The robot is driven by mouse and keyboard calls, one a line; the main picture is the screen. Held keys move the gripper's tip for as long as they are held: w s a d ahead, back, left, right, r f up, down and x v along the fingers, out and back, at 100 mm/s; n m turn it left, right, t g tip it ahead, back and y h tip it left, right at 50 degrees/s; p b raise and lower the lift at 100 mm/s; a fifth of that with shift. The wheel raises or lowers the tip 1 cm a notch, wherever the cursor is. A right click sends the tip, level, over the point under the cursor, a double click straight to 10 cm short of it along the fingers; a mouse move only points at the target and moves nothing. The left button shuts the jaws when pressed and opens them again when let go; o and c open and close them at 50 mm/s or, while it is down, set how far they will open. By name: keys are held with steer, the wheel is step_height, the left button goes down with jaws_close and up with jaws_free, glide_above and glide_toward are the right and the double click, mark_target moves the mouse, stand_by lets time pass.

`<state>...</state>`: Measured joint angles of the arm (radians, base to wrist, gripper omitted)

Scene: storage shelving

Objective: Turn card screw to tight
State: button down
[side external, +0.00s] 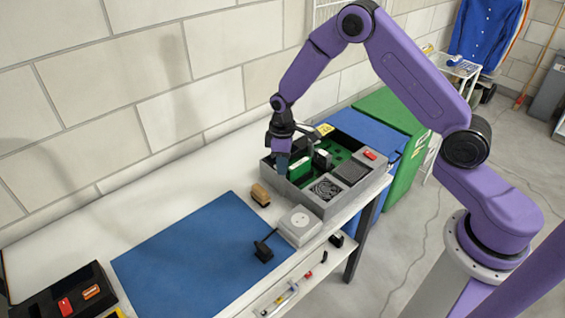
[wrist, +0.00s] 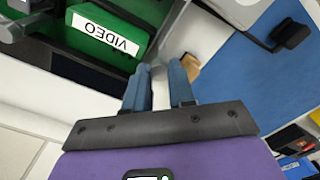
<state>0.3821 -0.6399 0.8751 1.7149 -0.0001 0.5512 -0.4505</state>
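The open grey computer case (side external: 310,203) stands on the white table, with a green board inside. A green card (side external: 300,168) stands upright near my gripper; in the wrist view its white label reads VIDEO (wrist: 105,35). My gripper (side external: 284,172) points down at the left end of the case, beside the card. In the wrist view the blue fingertips (wrist: 160,82) stand a small gap apart, with something pale between them. I cannot tell whether they touch it. The card screw cannot be made out.
A wooden block (side external: 260,194), a white box (side external: 298,226) and a black lever-like piece (side external: 264,248) lie in front of the case. A blue mat (side external: 190,260) leaves free room at left. A dark tray (side external: 70,295) sits at the near left. The wall is behind.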

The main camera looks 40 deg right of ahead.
steer(key=shift+m, duration=0.4)
steer(key=m, duration=1.2)
steer(key=shift+m, duration=2.2)
steer(key=c, duration=0.9)
jaws_free()
steer(key=shift+c, duration=0.2)
